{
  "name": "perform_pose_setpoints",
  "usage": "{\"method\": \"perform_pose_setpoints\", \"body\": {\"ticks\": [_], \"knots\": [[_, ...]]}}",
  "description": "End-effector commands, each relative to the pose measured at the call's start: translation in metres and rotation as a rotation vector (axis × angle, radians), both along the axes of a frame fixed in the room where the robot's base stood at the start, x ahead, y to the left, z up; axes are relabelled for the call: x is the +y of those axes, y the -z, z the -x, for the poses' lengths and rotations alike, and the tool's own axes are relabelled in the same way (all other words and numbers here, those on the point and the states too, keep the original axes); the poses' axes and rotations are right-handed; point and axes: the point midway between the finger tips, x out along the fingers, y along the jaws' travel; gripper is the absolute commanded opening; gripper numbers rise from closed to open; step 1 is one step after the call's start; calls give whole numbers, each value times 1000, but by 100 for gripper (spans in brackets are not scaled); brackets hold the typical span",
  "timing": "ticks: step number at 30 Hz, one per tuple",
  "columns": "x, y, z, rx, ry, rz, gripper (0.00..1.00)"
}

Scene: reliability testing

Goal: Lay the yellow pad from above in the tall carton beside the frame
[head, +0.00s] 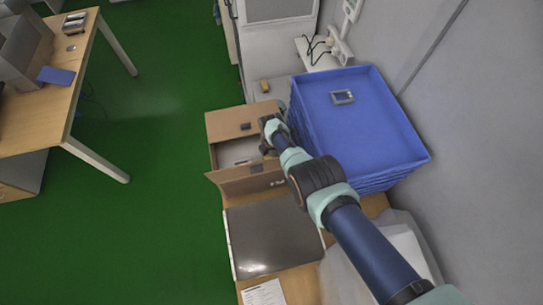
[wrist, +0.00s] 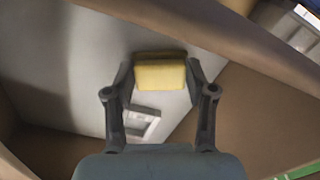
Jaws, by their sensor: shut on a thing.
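The yellow pad (wrist: 160,73) shows in the wrist view between the fingertips of my gripper (wrist: 160,80), which is shut on it. The tall carton (head: 228,122) is brown cardboard with open flaps, in the middle of the head view. My gripper (head: 268,148) is over the carton's right part there, and my arm hides the pad. In the wrist view the carton's brown wall (wrist: 250,110) and pale grey floor (wrist: 85,70) lie below the pad. The pad appears apart from the floor, but its height is unclear. A light rectangular frame (wrist: 153,125) lies inside, near the pad.
A stack of blue crates (head: 410,158) stands right of the carton, with a small grey frame-like item (head: 343,97) in the top one. A dark flat panel (head: 275,240) lies in front of the carton. A small tan block (head: 264,86) is behind it.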

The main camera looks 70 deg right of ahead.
Motion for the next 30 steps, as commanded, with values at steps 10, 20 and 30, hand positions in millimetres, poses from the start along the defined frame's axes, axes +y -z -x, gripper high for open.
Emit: {"method": "perform_pose_setpoints", "body": {"ticks": [10,20,30], "knots": [[0,1,0,0,0,0,80],[0,-26,0,-1,0,1,80],[0,-105,0,-1,0,1,80]]}}
